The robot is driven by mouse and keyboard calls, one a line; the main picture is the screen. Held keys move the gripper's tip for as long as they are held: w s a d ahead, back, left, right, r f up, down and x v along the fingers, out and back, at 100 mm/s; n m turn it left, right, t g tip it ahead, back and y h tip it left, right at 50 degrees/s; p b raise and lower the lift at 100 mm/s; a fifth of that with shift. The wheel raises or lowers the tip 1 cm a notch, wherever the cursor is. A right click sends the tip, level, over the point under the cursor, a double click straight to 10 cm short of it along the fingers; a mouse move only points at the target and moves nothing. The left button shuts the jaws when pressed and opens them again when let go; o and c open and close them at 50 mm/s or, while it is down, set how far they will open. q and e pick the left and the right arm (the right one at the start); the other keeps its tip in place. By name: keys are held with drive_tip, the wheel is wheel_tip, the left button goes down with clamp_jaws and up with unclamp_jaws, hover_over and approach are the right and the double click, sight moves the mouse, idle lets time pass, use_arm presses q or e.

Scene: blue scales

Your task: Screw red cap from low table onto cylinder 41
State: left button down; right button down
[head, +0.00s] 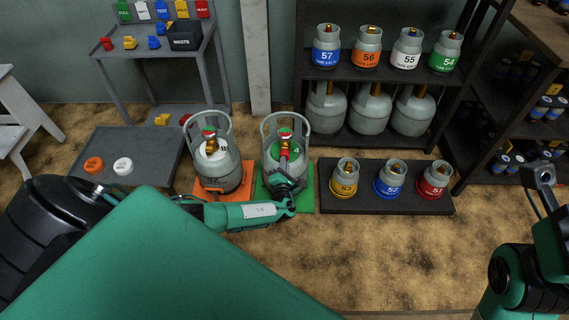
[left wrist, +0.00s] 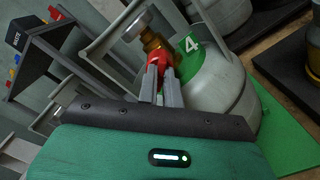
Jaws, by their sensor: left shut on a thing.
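The cylinder on the green mat (head: 305,201) is grey with a collar and a green label reading "4"; the rest of its number is hidden. It also shows in the left wrist view (left wrist: 225,85). Its brass valve (left wrist: 153,44) faces my gripper. My left gripper (left wrist: 160,75) is shut on the red cap (left wrist: 157,57), which is at the valve outlet; I cannot tell how far it is threaded. In the head view, my left gripper (head: 284,172) reaches the cylinder's front. The low table (head: 145,147) holds an orange cap (head: 93,165) and a white cap (head: 122,166). My right gripper (head: 540,178) is at the right edge, its fingers unclear.
Another grey cylinder (head: 222,170) stands on an orange mat, close on the left. A low dark platform (head: 385,203) with three small cylinders is on the right. Shelves with more cylinders stand behind. The floor in front is clear.

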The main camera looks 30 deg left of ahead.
use_arm(q)
drive_tip(key=m+p, duration=0.2)
drive_tip(key=m, duration=0.1)
drive_tip(key=shift+m, duration=0.3)
idle(0.5)
drive_tip(key=shift+m+p, duration=0.8)
drive_tip(key=shift+m, duration=0.9)
